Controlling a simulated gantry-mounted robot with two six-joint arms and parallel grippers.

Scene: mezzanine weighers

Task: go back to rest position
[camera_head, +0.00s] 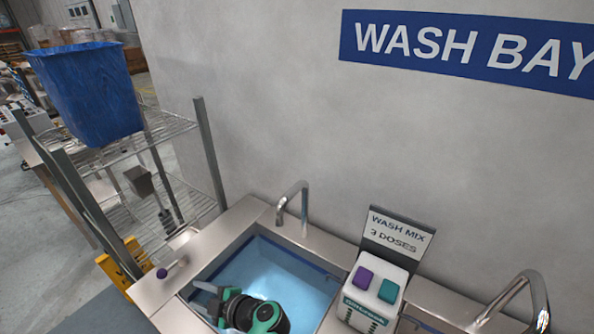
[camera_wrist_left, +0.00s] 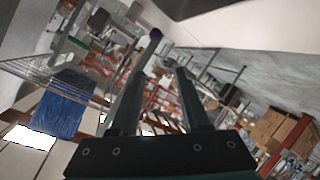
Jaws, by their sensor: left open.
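My left gripper (camera_head: 203,298) is low in the head view, over the left, water-filled basin (camera_head: 268,262). Its green and black wrist shows, with pale fingers pointing left. In the left wrist view the two dark fingers (camera_wrist_left: 166,64) stand apart with nothing held between them. A lever with a purple knob (camera_head: 162,272) is on the sink's left rim, left of the fingertips and apart from them in the head view. The purple knob also shows in the left wrist view (camera_wrist_left: 156,33), beyond the fingers. My right gripper is not in view.
A white dispenser (camera_head: 368,310) with purple and teal buttons stands right of the basin under a "WASH MIX 3 DOSES" sign (camera_head: 396,238). Curved taps (camera_head: 292,196) rise behind the sinks. A blue bin (camera_head: 88,92) sits on a wire rack (camera_head: 165,130) at left.

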